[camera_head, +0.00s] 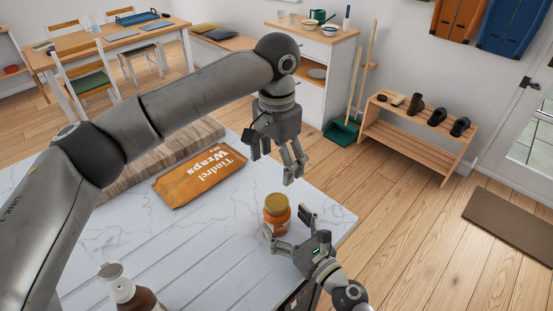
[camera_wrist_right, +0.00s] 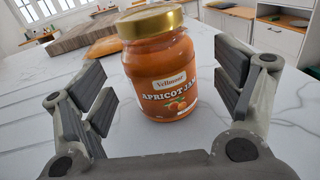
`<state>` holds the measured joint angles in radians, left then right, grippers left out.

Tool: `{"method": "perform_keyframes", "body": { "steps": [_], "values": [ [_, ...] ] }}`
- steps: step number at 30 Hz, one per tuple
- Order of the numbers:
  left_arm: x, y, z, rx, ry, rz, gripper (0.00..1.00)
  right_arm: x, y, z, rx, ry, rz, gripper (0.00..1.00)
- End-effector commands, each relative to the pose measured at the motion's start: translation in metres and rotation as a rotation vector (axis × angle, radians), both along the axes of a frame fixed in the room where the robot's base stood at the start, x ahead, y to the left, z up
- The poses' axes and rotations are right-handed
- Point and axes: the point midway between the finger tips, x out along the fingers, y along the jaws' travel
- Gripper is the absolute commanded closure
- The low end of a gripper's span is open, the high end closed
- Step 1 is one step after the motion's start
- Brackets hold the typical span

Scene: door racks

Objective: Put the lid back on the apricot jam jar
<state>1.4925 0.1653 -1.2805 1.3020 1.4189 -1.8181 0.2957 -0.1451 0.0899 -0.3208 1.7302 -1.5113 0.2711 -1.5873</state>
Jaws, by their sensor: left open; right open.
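The apricot jam jar (camera_head: 277,219) stands upright near the right edge of the marble worktop (camera_head: 236,262). A gold lid (camera_head: 277,203) sits level on its mouth; the lid also shows in the right wrist view (camera_wrist_right: 150,20), with the orange jar (camera_wrist_right: 162,75) and its "Apricot Jam" label facing me. My left gripper (camera_head: 291,172) is open and empty, above the jar in the picture and apart from it. My right gripper (camera_head: 288,224) is open, its fingers on either side of the jar. In the wrist view gaps show between both fingers and the glass.
An orange wraps packet (camera_head: 200,175) and a wooden board (camera_head: 150,165) lie behind on the worktop. The marble between bottle and jar is clear.

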Motion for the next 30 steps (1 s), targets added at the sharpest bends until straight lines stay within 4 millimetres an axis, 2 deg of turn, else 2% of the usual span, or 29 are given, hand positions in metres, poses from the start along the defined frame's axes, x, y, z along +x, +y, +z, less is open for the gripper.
{"method": "perform_keyframes", "body": {
  "steps": [1, 6, 12, 30],
  "values": [
    [0.000, 0.000, 0.000, 0.000, 0.000, 0.000, 0.22, -0.012, -0.008, -0.001, -0.001, 0.004, 0.000, 0.14],
    [0.000, 0.000, 0.000, 0.000, 0.000, 0.000, 0.22, -0.039, -0.026, -0.001, 0.001, 0.004, 0.001, 0.14],
    [0.000, 0.000, 0.000, 0.000, 0.000, 0.000, 0.22, -0.058, -0.039, 0.000, 0.001, 0.002, 0.001, 0.14],
    [0.000, 0.000, 0.000, 0.000, 0.000, 0.000, 0.22, -0.062, -0.042, 0.000, 0.000, 0.000, 0.001, 0.14]
  ]
}}
